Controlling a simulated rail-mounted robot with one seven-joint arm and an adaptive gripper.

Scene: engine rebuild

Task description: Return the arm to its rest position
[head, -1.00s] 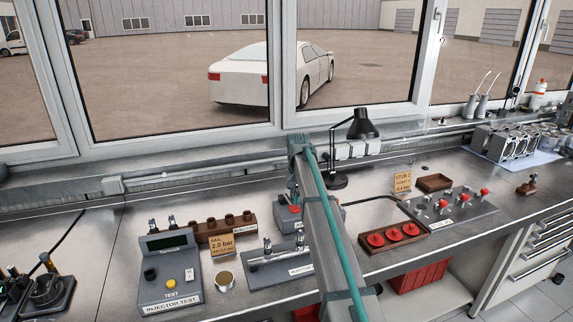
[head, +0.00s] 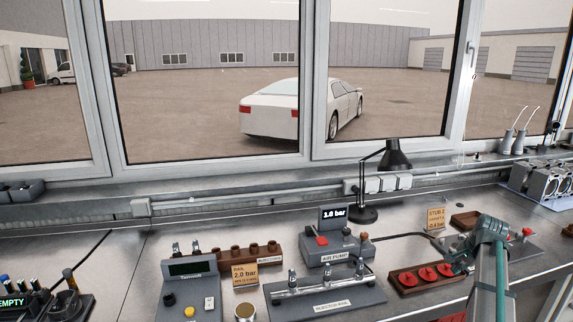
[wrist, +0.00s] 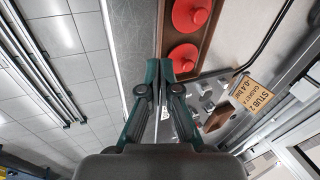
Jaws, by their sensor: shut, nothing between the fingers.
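My gripper (wrist: 160,72) shows in the wrist view with its two dark green fingers together and nothing between them. It is over the front edge of the workbench, close to the wooden tray (wrist: 208,35) with red discs.
The air pump (head: 340,252), injector rail (head: 328,297), injector tester (head: 190,288) and desk lamp (head: 365,213) stand on the bench. A card (head: 436,218) stands behind the red-disc tray (head: 408,280). Tiled floor (wrist: 75,90) lies beyond the bench's front edge.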

